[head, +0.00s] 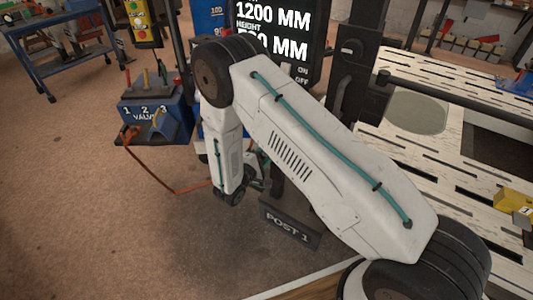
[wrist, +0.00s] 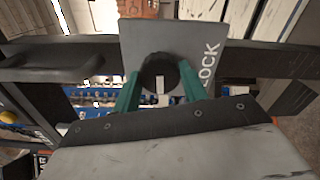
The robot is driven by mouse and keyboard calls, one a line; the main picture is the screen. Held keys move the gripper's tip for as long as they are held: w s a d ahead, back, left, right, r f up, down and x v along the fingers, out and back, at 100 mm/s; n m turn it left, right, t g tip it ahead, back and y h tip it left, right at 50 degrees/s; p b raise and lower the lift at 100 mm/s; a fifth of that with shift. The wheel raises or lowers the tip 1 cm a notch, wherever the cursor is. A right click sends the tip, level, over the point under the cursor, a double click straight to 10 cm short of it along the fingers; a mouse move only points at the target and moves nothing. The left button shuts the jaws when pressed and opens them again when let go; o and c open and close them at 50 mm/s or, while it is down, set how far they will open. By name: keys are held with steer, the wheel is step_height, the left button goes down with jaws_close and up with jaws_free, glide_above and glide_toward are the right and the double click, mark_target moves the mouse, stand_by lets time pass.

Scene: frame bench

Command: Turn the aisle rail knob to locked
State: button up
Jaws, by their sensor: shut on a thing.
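A dark round knob (wrist: 158,70) sits on a grey plate (wrist: 140,35) in the wrist view. A pale mark shows on the knob's lower part, and the letters "LOCK" run up the plate to its right. My gripper (wrist: 161,84) is shut on the knob, one teal finger on each side. I cannot tell from the mark whether the knob points to locked. In the head view my arm hides the knob and most of my gripper.
A dark rail (wrist: 270,58) runs across behind the plate. In the head view are a "POST 1" sign (head: 290,229), a blue valve box (head: 155,113) with an orange hose, a dark display board (head: 272,20) and a pale slatted bench (head: 470,130) at right. Floor at left is open.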

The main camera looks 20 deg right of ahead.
steer(key=shift+s+f+m, duration=0.1)
steer(key=shift+m, duration=0.3)
steer(key=o, duration=1)
steer(key=v, duration=0.7)
steer(key=shift+s+a, duration=0.2)
steer(key=shift+a, duration=0.15)
